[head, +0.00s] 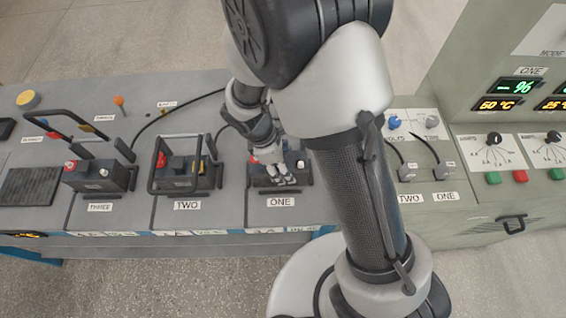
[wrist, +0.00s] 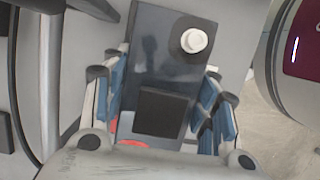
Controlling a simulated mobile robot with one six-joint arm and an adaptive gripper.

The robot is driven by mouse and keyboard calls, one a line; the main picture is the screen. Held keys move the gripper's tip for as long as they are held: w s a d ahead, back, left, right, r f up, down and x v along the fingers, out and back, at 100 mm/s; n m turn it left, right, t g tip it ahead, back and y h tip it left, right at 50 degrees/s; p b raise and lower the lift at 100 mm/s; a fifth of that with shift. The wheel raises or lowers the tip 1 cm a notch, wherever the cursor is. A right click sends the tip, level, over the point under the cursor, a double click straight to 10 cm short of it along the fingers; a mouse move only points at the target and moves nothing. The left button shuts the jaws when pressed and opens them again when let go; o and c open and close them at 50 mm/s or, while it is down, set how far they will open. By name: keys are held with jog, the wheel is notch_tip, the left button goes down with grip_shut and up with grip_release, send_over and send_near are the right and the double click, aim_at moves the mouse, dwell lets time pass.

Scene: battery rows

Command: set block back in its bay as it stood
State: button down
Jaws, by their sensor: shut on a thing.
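The block (wrist: 160,65) is a dark box with a pale round cap (wrist: 193,40) and a black square patch; a red part shows at its near end in the wrist view. My gripper (wrist: 162,100) is shut on it, with blue-padded fingers along both long sides. In the head view my gripper (head: 274,160) points down over bay ONE, and the block (head: 262,181) shows beneath it, behind the ONE label (head: 281,202). My fingers and arm hide much of the block. I cannot tell whether its underside touches the bay floor.
Bay TWO holds a dark block (head: 182,175) with a raised handle frame. Bay THREE holds another block (head: 101,174) with its handle (head: 62,117) swung back. A cable (head: 175,110) crosses behind them. On the right are two plugs (head: 407,173) and a panel with displays (head: 519,87).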

jog(key=shift+r, duration=0.2)
jog(key=shift+f, duration=0.1)
jog(key=c, duration=0.9)
grip_release()
jog(key=shift+s+f, duration=0.1)
jog(key=shift+r, duration=0.25)
jog(key=a+r+p, duration=0.1)
jog(key=a+r, duration=0.1)
jog(key=r, duration=0.1)
jog(key=shift+p, duration=0.4)
jog(key=a+p, duration=0.1)
jog(key=a, duration=1)
jog(key=shift+w+f+p, duration=0.2)
jog(key=shift+p, duration=0.2)
jog(key=shift+o, duration=0.2)
jog(key=o, duration=0.9)
jog(key=shift+d, duration=0.1)
jog(key=shift+c, duration=0.2)
